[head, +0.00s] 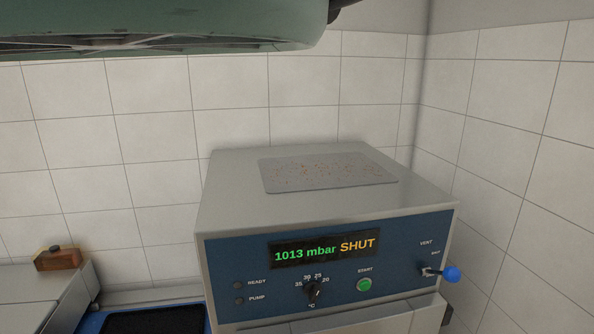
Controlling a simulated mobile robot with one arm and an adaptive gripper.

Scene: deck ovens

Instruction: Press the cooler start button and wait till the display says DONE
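The cooler (226,211) is a grey metal box with a dark blue front panel, standing near the wall corner. Its display (324,249) reads "1013 mbar" in green and "SHUT" in orange. The green round start button (364,285) sits under the word START, right of a black temperature knob (312,291). The READY lamp (238,285) and PUMP lamp (239,301) look dark. A vent lever with a blue ball end (452,274) is at the panel's right. My gripper is not seen in this view.
A flat grey sheet with brown specks (328,172) lies on the cooler's top. A wooden block (58,259) sits at the left on a pale surface, near a black mat with blue edging (150,321). A large green body hangs across the upper left. Tiled walls stand close behind and right.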

